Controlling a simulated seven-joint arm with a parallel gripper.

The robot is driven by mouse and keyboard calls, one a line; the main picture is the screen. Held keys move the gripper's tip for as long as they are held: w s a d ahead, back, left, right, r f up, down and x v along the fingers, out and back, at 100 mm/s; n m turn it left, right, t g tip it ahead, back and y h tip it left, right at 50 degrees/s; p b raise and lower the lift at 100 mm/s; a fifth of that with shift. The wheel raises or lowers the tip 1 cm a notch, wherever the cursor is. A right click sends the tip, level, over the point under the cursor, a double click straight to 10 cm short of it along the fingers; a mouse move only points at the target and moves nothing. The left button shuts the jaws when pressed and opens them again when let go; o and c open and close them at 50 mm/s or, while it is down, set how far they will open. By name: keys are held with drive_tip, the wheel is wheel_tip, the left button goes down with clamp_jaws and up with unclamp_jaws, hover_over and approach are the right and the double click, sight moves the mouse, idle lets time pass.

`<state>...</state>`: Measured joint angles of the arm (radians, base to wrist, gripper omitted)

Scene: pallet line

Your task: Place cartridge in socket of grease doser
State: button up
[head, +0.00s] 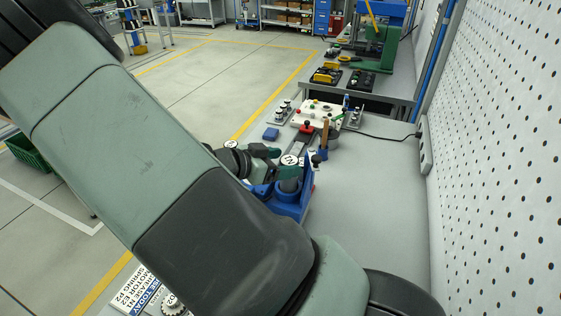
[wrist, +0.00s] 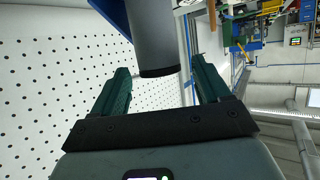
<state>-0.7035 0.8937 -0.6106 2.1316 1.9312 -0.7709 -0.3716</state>
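The blue grease doser (head: 289,207) stands on the bench just beyond my arm in the head view. A grey cartridge (head: 290,185) appears to stand upright in its round holder; how deep it sits is hidden. In the wrist view the cartridge (wrist: 153,38) comes in from the top, its black end (wrist: 158,70) between my fingertips. Part of the blue doser (wrist: 112,12) shows beside it. My gripper (head: 276,161) has green fingers, spread apart in the wrist view (wrist: 160,75), with visible gaps on both sides of the cartridge.
A hammer with a wooden handle (head: 324,134), a white fixture board (head: 316,115) and a small blue block (head: 270,134) lie further along the bench. A pegboard wall (head: 500,170) bounds the right. Bare bench top (head: 375,190) lies right of the doser.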

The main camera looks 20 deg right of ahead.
drive_tip(key=v, duration=1.2)
drive_tip(key=shift+r, duration=0.1)
